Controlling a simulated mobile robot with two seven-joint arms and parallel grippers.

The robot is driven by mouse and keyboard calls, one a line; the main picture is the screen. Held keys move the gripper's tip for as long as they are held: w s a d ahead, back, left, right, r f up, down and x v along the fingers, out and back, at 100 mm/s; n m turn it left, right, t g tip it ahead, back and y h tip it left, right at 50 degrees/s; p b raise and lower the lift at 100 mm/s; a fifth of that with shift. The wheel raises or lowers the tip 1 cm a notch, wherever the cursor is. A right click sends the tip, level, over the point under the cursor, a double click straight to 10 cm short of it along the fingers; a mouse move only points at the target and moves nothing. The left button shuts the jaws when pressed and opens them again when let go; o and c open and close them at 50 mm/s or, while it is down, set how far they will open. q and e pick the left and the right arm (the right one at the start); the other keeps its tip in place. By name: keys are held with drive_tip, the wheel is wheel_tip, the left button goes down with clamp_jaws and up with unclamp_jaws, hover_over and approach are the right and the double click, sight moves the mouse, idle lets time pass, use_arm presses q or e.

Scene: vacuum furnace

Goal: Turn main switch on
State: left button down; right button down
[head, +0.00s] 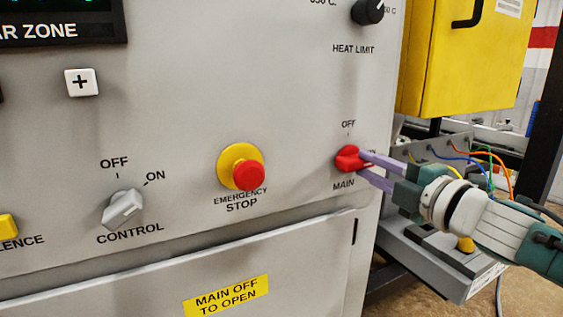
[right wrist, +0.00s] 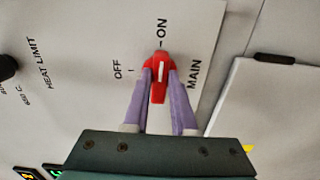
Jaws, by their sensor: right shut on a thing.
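The main switch (head: 348,158) is a red knob on the grey panel, above the MAIN label and below its OFF mark. My right gripper (head: 363,166) comes in from the right and is shut on the knob. In the right wrist view the two purple fingers of the gripper (right wrist: 160,86) lie on either side of the red knob (right wrist: 159,91). The white line on the knob lines up with the ON mark, and the OFF mark is off to the left. In the head view the ON mark is hidden. My left gripper is not in view.
A red emergency stop button (head: 249,175) and a grey control knob (head: 122,208) are left of the switch. The heat limit knob (head: 368,11) is above it. A yellow box (head: 462,65) and loose coloured wires (head: 500,165) are on the right, near my right arm.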

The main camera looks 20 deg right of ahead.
drive_tip(key=c, duration=0.7)
unclamp_jaws()
drive_tip(key=shift+s+d, duration=0.2)
drive_tip(key=shift+s, duration=2.3)
drive_tip(key=shift+s+d, duration=0.2)
drive_tip(key=shift+s, duration=2.25)
